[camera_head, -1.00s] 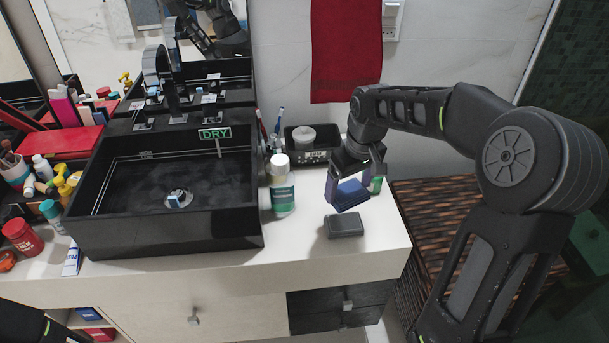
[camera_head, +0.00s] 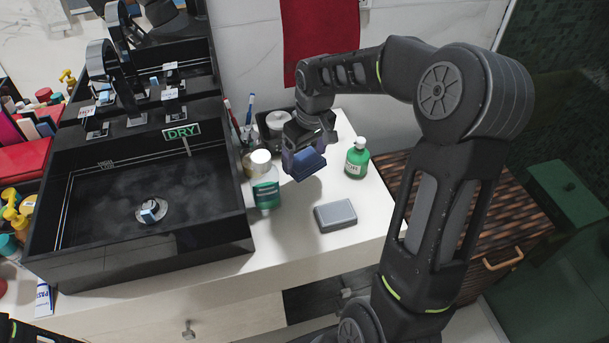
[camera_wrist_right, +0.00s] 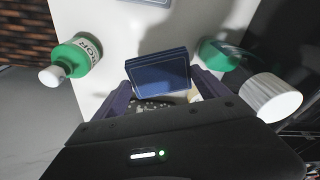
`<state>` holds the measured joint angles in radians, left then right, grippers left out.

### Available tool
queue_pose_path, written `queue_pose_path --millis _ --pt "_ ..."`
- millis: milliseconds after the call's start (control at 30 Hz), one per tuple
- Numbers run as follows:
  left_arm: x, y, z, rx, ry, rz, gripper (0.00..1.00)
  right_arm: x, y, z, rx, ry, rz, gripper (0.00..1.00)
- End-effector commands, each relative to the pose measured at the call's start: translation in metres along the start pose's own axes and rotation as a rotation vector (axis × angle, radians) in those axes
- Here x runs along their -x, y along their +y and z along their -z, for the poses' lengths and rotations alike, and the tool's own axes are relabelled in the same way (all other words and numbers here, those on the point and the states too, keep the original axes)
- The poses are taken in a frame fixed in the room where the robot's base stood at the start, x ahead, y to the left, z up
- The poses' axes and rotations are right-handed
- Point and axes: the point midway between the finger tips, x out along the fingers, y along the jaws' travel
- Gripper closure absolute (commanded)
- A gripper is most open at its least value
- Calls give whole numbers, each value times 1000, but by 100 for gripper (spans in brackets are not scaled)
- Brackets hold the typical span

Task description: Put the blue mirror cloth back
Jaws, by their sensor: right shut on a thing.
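The blue mirror cloth (camera_head: 307,163) is a folded dark-blue block held above the white counter (camera_head: 365,215). My right gripper (camera_head: 302,158) is shut on it. In the right wrist view the cloth (camera_wrist_right: 160,80) sits between the two fingers of the right gripper (camera_wrist_right: 162,95). A grey flat block (camera_head: 335,215) lies on the counter in front of the held cloth and apart from it. Part of a black tray (camera_head: 262,135) shows behind the right gripper, which hides some of it. My left gripper is not in view.
A white-capped bottle with a green label (camera_head: 265,190) stands left of the gripper. A green bottle (camera_head: 357,160) stands to its right. A black sink (camera_head: 140,265) with a DRY sign (camera_head: 181,132) fills the left. The counter around the grey block is clear.

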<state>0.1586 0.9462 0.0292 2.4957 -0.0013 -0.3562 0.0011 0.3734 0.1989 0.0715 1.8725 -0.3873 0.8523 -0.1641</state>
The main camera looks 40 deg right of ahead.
Motion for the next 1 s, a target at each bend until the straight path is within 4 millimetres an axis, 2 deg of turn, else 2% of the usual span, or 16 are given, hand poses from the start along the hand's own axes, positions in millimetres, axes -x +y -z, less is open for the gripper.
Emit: queue_pose_path --millis 100,200,533,800,1000 --pt "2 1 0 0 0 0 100 -21 0 -4 -1 -3 1 48" --pt "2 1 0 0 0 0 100 -31 0 -5 -1 -2 0 48" --pt "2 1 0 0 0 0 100 -34 0 -5 -1 0 0 48" --pt "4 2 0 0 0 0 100 -66 0 -10 -2 -2 1 48" --pt "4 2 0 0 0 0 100 -70 0 -10 -1 1 0 48"
